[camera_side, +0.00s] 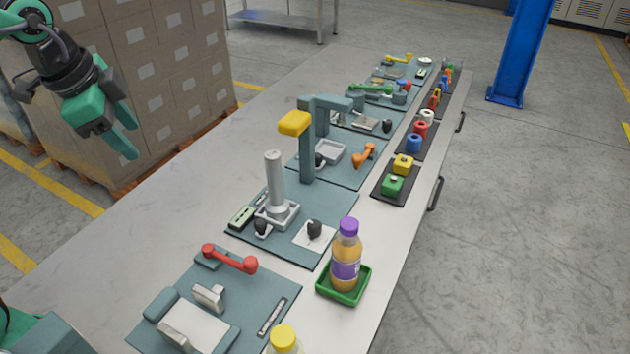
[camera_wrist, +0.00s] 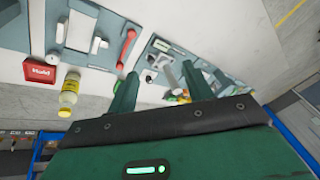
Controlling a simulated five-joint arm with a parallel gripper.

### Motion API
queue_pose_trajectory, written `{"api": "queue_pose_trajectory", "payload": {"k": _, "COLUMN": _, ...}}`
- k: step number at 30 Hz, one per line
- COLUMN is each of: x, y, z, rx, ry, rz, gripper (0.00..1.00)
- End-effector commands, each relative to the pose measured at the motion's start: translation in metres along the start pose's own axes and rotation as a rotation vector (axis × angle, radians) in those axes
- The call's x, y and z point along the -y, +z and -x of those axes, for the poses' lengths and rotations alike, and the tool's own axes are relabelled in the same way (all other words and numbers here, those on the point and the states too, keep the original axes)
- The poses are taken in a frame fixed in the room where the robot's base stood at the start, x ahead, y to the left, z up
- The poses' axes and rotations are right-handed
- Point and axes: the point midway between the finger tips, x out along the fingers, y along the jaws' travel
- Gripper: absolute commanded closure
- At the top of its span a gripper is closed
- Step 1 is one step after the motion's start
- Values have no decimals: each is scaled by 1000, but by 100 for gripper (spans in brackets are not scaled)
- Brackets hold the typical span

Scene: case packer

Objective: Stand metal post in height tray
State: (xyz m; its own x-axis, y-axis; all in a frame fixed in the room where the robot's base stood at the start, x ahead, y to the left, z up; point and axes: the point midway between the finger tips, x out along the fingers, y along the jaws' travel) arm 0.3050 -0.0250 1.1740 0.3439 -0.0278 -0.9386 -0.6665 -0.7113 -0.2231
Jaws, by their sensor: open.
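The metal post (camera_side: 273,178) is a light grey cylinder standing upright, its foot in a small square grey tray (camera_side: 292,217) on a teal mat. Behind it, another shallow light grey tray (camera_side: 329,152) looks empty and sits beside a teal stand with a yellow head (camera_side: 294,123); I cannot tell which tray is the height tray. My gripper (camera_side: 134,140) is open and empty, raised at the upper left, well away from the post. Its two green fingers are spread in the wrist view (camera_wrist: 160,80), with the post mat seen small between them.
A purple-capped bottle (camera_side: 346,258) stands in a green tray (camera_side: 343,287) at the right. A red-handled fixture (camera_side: 230,260) lies in front of the post. A yellow-capped bottle (camera_wrist: 69,92) and a red box (camera_wrist: 40,72) show in the wrist view. The table's left side (camera_side: 150,215) is clear.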

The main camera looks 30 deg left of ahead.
Motion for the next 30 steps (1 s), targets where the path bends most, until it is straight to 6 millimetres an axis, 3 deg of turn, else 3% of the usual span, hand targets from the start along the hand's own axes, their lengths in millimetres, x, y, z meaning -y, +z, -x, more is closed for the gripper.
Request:
{"api": "queue_pose_trajectory", "payload": {"k": 9, "x": -32, "y": 59, "z": -5, "rx": -77, "ry": -64, "rz": 522, "gripper": 49}}
{"api": "queue_pose_trajectory", "payload": {"k": 15, "x": -44, "y": 78, "z": -12, "rx": -114, "ry": -79, "rz": 724, "gripper": 49}}
{"api": "queue_pose_trajectory", "payload": {"k": 30, "x": -46, "y": 83, "z": -14, "rx": -123, "ry": -81, "rz": 777, "gripper": 49}}
